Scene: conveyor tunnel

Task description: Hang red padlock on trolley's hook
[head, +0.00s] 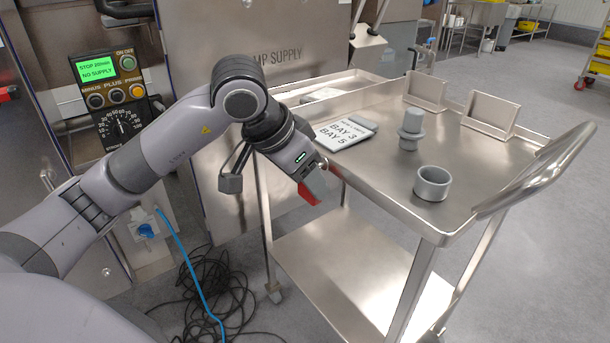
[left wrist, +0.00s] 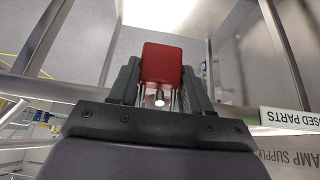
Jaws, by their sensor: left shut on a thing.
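The red padlock (head: 310,189) hangs at the end of my left gripper (head: 306,179), beside the left edge of the trolley (head: 352,180). In the left wrist view the red padlock (left wrist: 161,62) shows between the two dark fingers of my left gripper (left wrist: 161,88), which is shut on it. Its shackle end points back toward the gripper. I cannot make out the trolley's hook in either view; the gripper and padlock cover part of the trolley's left side. My right gripper is not in view.
On the trolley top are a grey ring-shaped cup (head: 433,183), a grey stepped peg (head: 411,130), a BAY sign (head: 345,133) and two metal angle brackets (head: 489,114). A handle (head: 540,168) rises at its right. Black cables (head: 222,290) lie on the floor left of it.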

